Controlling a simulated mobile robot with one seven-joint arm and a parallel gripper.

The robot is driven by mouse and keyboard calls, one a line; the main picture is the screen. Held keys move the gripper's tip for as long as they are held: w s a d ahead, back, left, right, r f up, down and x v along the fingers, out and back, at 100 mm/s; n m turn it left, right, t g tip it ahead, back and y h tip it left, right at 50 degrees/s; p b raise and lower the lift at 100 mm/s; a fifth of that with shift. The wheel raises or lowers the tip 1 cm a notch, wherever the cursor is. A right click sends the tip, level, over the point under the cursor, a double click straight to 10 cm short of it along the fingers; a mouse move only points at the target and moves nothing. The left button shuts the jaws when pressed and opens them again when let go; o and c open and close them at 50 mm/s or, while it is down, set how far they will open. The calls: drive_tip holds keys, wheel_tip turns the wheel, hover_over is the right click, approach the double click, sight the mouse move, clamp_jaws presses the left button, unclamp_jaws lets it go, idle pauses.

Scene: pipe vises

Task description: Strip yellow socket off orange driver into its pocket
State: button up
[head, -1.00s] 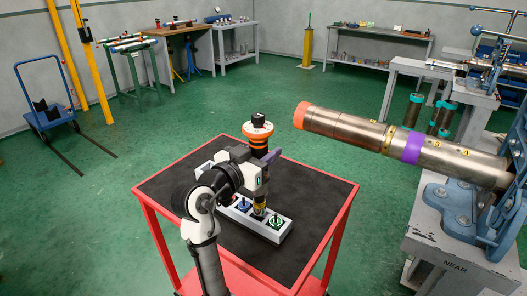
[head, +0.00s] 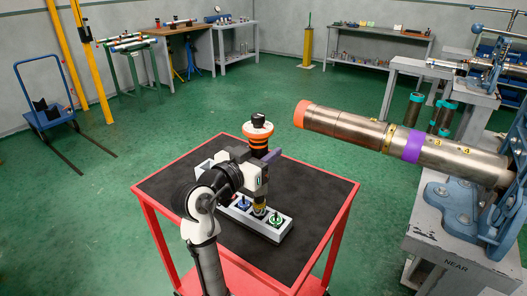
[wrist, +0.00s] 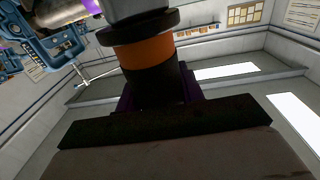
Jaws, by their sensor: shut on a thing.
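My gripper (head: 262,168) is shut on the orange driver (head: 258,138), which stands upright with its orange-and-black body above the jaws. The driver also shows in the wrist view (wrist: 145,53), its orange band above the purple jaw parts. The yellow socket (head: 259,207) is at the driver's lower end, over the grey socket rack (head: 267,236). It sits between the blue and green sockets, at a dark pocket. I cannot tell whether it is seated in the pocket or just above it.
The blue socket (head: 243,202) and green socket (head: 276,220) stand close on either side in the rack. The black-topped red cart (head: 318,187) has free room to the right. A large steel pipe (head: 445,157) reaches in from the right vise.

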drive_tip(key=shift+f+b, duration=1.8)
drive_tip(key=shift+f, duration=0.35)
idle(1.9)
drive_tip(key=shift+r, duration=0.15)
